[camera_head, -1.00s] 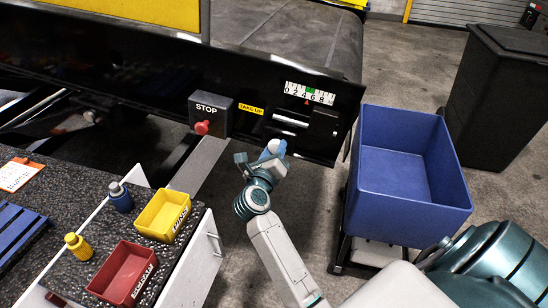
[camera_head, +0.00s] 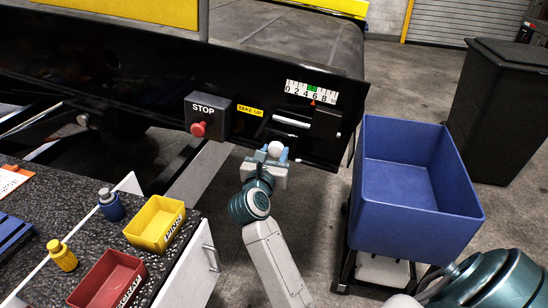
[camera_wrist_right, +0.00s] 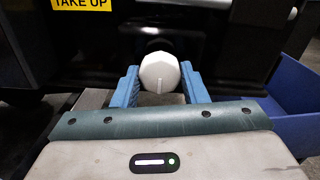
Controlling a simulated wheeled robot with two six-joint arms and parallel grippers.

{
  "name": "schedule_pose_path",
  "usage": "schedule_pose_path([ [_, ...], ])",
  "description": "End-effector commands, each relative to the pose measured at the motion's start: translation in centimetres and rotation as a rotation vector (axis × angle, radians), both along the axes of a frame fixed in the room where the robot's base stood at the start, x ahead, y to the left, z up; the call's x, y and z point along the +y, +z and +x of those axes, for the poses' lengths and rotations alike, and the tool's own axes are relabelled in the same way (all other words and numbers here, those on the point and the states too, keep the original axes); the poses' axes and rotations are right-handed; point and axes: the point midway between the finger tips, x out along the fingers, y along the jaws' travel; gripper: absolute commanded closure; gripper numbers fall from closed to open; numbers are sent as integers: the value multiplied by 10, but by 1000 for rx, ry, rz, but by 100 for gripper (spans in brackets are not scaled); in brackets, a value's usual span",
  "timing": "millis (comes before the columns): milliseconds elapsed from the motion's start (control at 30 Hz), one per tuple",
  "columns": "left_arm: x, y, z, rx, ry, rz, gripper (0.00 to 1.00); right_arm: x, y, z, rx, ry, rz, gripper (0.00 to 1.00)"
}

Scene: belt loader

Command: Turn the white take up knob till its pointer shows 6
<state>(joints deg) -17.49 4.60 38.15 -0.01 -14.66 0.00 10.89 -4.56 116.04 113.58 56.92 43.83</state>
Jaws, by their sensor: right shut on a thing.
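The white take up knob (camera_head: 276,149) sits low on the black machine panel, below the yellow TAKE UP label (camera_head: 250,110). In the right wrist view the faceted knob (camera_wrist_right: 160,73) shows a raised line pointing down. My right gripper (camera_head: 268,158) is shut on it, with its blue fingers on either side. Above, the white scale (camera_head: 312,92) reads 0 to 8, with a green patch over the 6. The red pointer (camera_head: 313,102) stands at about 6, perhaps slightly to its left. My left gripper is not in view.
A STOP box (camera_head: 207,117) with a red button is left of the label. A blue bin (camera_head: 415,210) stands close on the right, a dark bin (camera_head: 500,110) behind it. A yellow box (camera_head: 156,224), red box (camera_head: 107,283) and bottles stand on the speckled worktop at left.

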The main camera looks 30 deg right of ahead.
Motion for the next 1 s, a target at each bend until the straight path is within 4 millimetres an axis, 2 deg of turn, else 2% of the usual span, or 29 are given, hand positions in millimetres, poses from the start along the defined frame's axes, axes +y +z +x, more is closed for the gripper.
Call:
schedule_pose_path([
  [433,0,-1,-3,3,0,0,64,0,0,0,-6,0,7,83],
  [467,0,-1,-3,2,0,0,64,0,0,0,-6,0,7,57],
  [567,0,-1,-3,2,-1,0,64,0,0,0,-6,0,7,39],
  [867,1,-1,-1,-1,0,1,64,1,0,0,-6,0,7,39],
  [1000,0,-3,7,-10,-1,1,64,5,-1,3,-6,-2,8,39],
])
